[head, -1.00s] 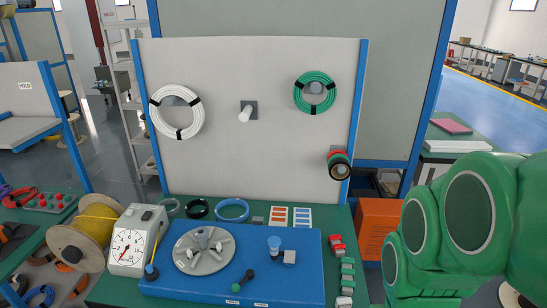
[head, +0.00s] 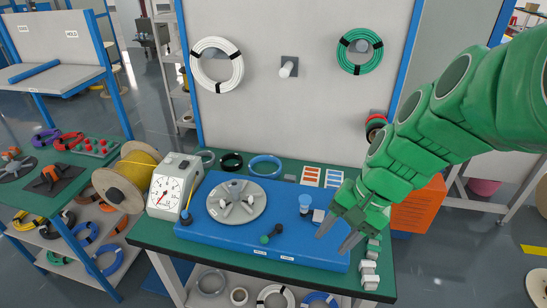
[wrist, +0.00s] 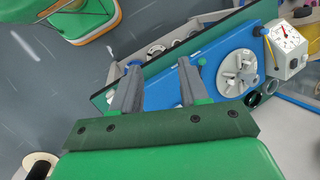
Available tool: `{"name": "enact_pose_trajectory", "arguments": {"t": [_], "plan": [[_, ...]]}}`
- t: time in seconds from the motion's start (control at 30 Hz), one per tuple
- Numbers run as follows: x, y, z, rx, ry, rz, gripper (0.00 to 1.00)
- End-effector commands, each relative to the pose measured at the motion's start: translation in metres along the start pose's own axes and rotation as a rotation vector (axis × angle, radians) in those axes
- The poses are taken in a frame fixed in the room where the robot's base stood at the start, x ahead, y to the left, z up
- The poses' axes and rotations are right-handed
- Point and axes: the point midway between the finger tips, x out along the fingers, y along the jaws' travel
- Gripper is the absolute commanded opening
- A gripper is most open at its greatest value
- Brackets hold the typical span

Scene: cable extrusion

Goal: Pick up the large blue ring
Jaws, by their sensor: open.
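A blue ring (head: 265,166) lies flat on the green workbench (head: 150,232), behind the blue base plate, to the right of a black ring (head: 231,162). Larger blue rings lie on a side shelf at left, one of them here (head: 106,259), and part of a blue one (head: 320,298) shows under the bench. My gripper (head: 337,237) is open and empty, above the right end of the blue plate, in front of and to the right of the bench ring. In the wrist view my gripper (wrist: 158,64) points over the plate's edge; I cannot make out the blue ring there.
The blue plate (head: 215,232) carries a grey disc (head: 237,203) and knobs. A dial gauge (head: 172,187) and yellow spool (head: 130,175) stand left. White (head: 217,65) and green (head: 360,50) coils hang on the back panel. Small blocks line the right edge.

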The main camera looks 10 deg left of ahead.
Motion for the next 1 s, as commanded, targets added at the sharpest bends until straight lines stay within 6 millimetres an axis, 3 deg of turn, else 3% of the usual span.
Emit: {"name": "enact_pose_trajectory", "arguments": {"t": [0.5,1.0], "plan": [[0.022,-0.111,-0.101,0.244,-0.058,-0.276,0.44],[0.052,-0.193,-0.209,0.534,-0.130,-0.513,0.44]]}}
